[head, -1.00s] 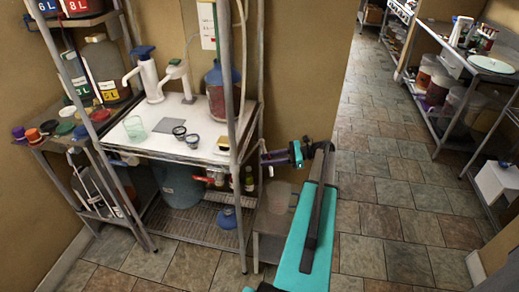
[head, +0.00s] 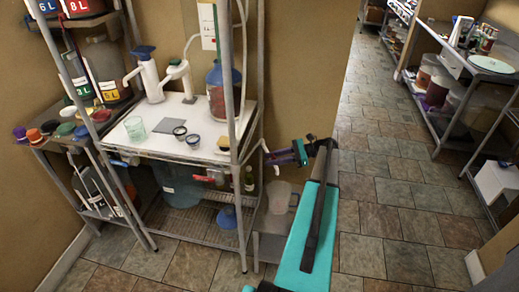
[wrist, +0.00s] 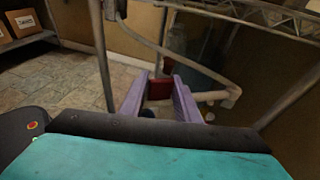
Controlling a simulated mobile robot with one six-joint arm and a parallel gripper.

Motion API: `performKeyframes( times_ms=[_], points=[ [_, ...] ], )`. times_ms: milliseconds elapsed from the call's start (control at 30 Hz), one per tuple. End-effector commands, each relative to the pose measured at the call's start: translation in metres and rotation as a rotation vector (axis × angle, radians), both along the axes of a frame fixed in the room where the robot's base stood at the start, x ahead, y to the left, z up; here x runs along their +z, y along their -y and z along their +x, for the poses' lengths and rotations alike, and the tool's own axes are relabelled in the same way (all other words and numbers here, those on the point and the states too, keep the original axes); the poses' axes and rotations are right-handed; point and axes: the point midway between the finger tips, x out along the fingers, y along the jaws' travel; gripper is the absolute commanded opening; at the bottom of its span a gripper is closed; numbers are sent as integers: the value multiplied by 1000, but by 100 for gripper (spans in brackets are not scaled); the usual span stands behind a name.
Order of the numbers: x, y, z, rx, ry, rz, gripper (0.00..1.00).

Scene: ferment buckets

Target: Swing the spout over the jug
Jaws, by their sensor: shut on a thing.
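My gripper (head: 284,157) with purple fingers is right of the steel rack. In the wrist view my gripper (wrist: 158,98) is shut on a red grip piece (wrist: 159,89). A pale, bent spout pipe (wrist: 200,73) runs just beyond the fingers and bends back behind them. In the head view the spout (head: 266,146) is a small pale curve left of the fingers, beside the rack post. A clear jug (head: 279,199) stands upright on a low stand below my gripper. I cannot tell whether the spout's mouth lies over the jug. The jug is not clear in the wrist view.
Tiled floor (head: 380,215) lies open to the right.

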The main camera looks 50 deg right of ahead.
Motion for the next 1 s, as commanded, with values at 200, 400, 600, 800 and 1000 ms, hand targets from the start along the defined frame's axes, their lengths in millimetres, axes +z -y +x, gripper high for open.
performKeyframes(
  times_ms=[200,400,600,800,1000],
  points=[
    [-2,0,-5,15,-7,3,19],
    [-2,0,-5,15,-7,3,19],
    [-2,4,-6,25,-7,3,19],
    [-2,10,-8,46,-8,2,18],
    [-2,16,-11,67,-7,2,17]
  ],
)
